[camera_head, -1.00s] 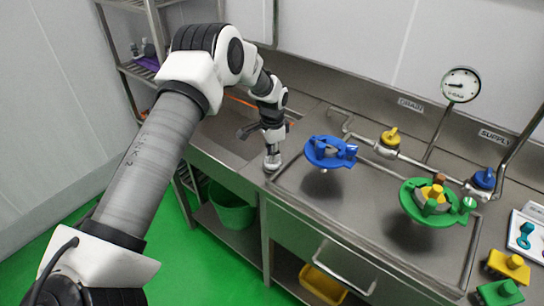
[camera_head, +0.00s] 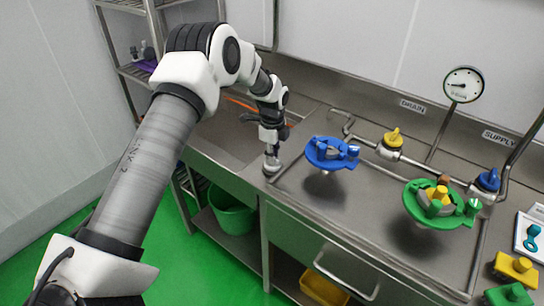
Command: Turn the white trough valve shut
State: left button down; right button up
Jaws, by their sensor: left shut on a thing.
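My left arm reaches in from the left and bends down to the trough edge. My left gripper (camera_head: 271,150) points down at the rim between the trough and the worktop. It is shut on a small pale piece, which I take to be the white trough valve (camera_head: 271,166). The wrist and fingers hide most of the valve, so its angle cannot be told. The steel trough (camera_head: 215,137) lies left of the gripper, partly behind my arm. My right gripper is not in view.
A blue valve wheel part (camera_head: 325,153) and a green one (camera_head: 433,205) stand right of the gripper on the steel worktop (camera_head: 365,215). Behind are pipes with a yellow drain valve (camera_head: 393,138), a blue supply valve (camera_head: 488,180) and a gauge (camera_head: 464,84). A green bucket (camera_head: 232,215) is below.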

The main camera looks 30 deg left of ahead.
pick_arm(q)
jog(key=shift+s+f+m, duration=0.1)
jog(key=shift+f+m, duration=0.1)
jog(key=shift+m, duration=0.7)
jog(key=shift+d, duration=0.1)
jog(key=c, duration=1.2)
grip_release()
jog(key=shift+r, duration=0.1)
jog(key=shift+r, duration=0.2)
notch_tip(320, 180, up, 12)
jog(key=shift+f, duration=0.25)
